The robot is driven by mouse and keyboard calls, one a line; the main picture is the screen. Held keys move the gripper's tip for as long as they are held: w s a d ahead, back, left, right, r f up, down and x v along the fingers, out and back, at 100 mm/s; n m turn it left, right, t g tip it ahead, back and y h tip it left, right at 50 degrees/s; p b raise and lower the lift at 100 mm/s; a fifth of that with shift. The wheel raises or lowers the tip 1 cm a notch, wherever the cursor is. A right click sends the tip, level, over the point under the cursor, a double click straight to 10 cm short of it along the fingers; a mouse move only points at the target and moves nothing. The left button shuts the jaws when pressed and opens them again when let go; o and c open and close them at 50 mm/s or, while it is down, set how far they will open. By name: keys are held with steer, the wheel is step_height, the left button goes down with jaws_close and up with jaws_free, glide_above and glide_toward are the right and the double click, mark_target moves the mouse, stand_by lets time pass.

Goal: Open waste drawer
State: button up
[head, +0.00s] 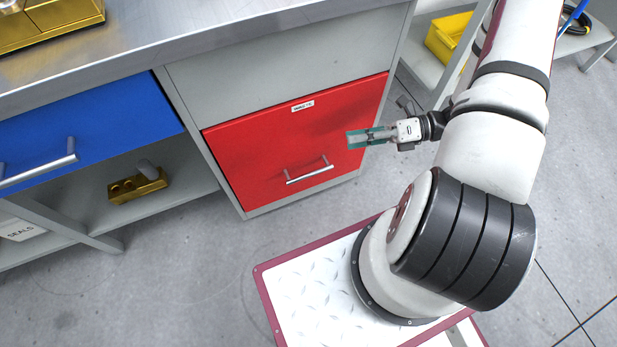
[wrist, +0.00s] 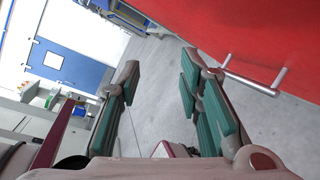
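The red drawer (head: 300,135) is in the grey cabinet under the metal worktop. It is shut, with a small white label near its top edge. Its silver bar handle (head: 309,170) sits low on the front. In the head view my gripper (head: 358,138) is in front of the drawer's right part, above and to the right of the handle. In the wrist view the two teal-padded fingers of my gripper (wrist: 158,85) are spread apart with nothing between them. There the handle (wrist: 254,84) is to the right of the right finger, apart from it, and the red front (wrist: 250,30) fills the upper right.
A blue drawer (head: 85,125) with a silver handle is to the left. Below it, a shelf holds a brass block (head: 137,186). A yellow bin (head: 447,38) stands on a shelf at the right. The grey floor (head: 190,270) in front of the cabinet is clear.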

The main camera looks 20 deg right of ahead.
mark_target(310, 174)
steer(key=s+f+m+t+h+b, duration=0.3)
steer(key=f+m+t+b, duration=0.65)
steer(key=f, duration=1.15)
steer(key=w+a, duration=0.3)
steer(key=w+a+m+g, duration=0.1)
steer(key=w+a, duration=0.2)
steer(key=w+a+m, duration=0.1)
steer(key=w+a, duration=0.2)
steer(key=a, duration=0.1)
steer(key=shift+a+r+g+y, duration=0.1)
steer(key=shift+g+y, duration=0.2)
steer(key=shift+g, duration=0.05)
steer(key=shift+c, duration=0.3)
steer(key=shift+s, duration=0.1)
jaws_close()
